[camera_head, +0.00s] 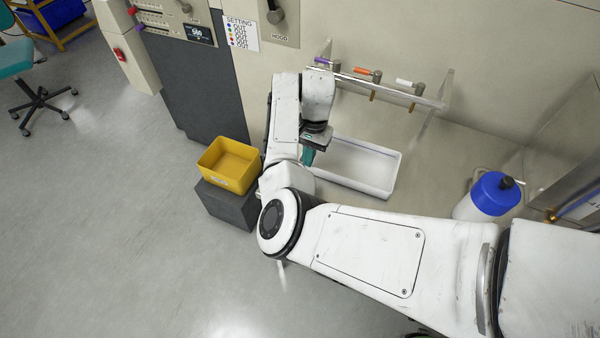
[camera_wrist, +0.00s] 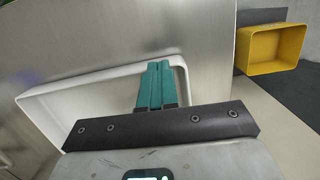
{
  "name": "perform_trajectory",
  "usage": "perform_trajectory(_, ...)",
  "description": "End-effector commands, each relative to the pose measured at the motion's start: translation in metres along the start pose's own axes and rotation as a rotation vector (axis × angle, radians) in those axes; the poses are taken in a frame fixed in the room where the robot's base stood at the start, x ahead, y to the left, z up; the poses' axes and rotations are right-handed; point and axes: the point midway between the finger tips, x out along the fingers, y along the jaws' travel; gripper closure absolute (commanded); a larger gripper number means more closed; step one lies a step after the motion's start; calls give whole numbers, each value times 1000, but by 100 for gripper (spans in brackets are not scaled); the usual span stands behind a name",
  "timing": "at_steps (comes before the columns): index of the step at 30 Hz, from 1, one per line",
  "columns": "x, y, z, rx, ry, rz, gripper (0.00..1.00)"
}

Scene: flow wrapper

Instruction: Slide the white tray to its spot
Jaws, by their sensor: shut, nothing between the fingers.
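The white tray (camera_head: 392,174) is a shallow, empty rectangular tray on the metal surface below the wall rail. My arm hides its left end in the head view. In the wrist view the tray (camera_wrist: 84,80) lies behind my gripper, with its near part hidden by the gripper body. My gripper (camera_head: 308,158) is at the tray's left part, its teal fingers pointing down. In the wrist view the fingers of my gripper (camera_wrist: 156,68) are pressed together with nothing between them, and their tips overlap the tray's rim. I cannot tell whether they touch it. No marked spot is discernible.
A yellow bin (camera_head: 230,165) stands on a dark grey block (camera_head: 226,205) left of the tray. A blue-topped white container (camera_head: 494,195) stands at the right. A rail with coloured-handled valves (camera_head: 385,85) runs behind the tray. Bare metal surface lies right of the tray.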

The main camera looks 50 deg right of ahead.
Motion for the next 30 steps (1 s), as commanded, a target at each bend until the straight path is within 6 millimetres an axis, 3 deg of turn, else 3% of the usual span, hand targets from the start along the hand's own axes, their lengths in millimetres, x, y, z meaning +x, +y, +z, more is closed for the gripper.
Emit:
perform_trajectory(1,9,6,-2,7,-2,5,100)
perform_trajectory(6,8,6,-2,7,-2,5,100)
perform_trajectory(17,-12,4,1,5,0,4,100)
perform_trajectory(20,-22,3,0,5,2,2,100)
perform_trajectory(30,-84,4,-2,7,2,1,100)
